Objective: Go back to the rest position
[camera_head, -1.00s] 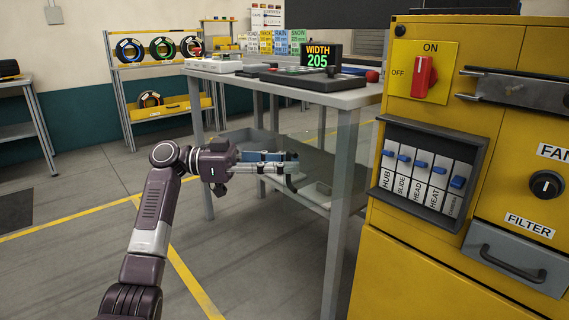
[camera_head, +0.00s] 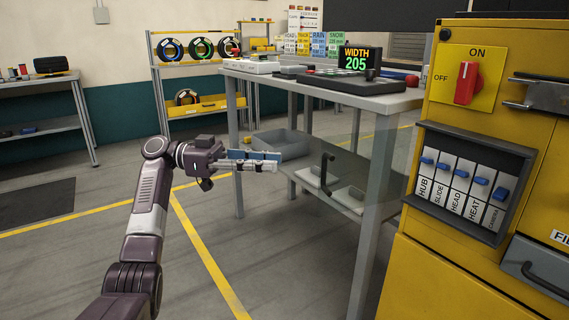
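My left gripper (camera_head: 262,161) is in the middle left of the head view, its arm rising from the lower left and its fingers pointing right. Grey fingers and a blue strip show at its tip; the side-on angle hides whether there is a gap between them. It is in front of the grey workbench (camera_head: 372,101), at about the height of the lower shelf in the picture. I cannot tell whether it touches anything. My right gripper is not in view.
A yellow machine cabinet (camera_head: 430,264) with a red switch (camera_head: 467,83) and blue sliders fills the right side. A display reading WIDTH 205 (camera_head: 359,60) stands on the workbench. A wheel rack (camera_head: 186,65) is behind. The floor at left is open.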

